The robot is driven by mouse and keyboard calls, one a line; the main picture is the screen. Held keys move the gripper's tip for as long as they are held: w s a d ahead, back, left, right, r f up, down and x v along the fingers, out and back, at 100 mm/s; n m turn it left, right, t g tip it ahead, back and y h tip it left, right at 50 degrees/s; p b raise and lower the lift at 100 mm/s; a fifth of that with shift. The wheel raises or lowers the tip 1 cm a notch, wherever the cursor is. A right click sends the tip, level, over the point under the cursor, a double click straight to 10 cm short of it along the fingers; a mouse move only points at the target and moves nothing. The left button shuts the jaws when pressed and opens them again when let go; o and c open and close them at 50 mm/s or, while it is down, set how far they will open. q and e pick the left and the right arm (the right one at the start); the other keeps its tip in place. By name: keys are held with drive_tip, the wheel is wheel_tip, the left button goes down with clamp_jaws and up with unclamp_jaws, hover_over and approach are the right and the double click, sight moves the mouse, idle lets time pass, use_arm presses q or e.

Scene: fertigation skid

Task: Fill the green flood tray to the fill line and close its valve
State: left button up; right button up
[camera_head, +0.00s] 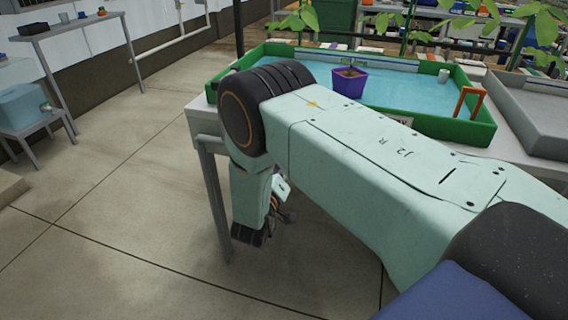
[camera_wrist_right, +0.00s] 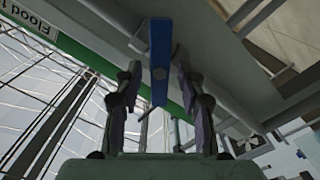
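The green flood tray (camera_head: 455,128) stands on a bench in the head view, with pale blue water (camera_head: 405,92) across its floor. My right arm covers part of the tray's near side. My right gripper (camera_head: 283,205) hangs low beside the bench's near edge. In the right wrist view it is open (camera_wrist_right: 157,78), its fingers on either side of a blue lever (camera_wrist_right: 160,50), with gaps visible on both sides. The lever is under the bench, beside a green strip with a partly seen "Flood" label (camera_wrist_right: 33,22). My left gripper is out of view.
A purple pot (camera_head: 349,82) and a small white cup (camera_head: 443,75) are in the tray. An orange hooked pipe (camera_head: 470,101) stands at its right corner. A grey tray (camera_head: 535,112) adjoins on the right. A bench leg (camera_head: 214,200) is close to my gripper.

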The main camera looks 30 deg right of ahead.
drive_tip(key=v, duration=0.7)
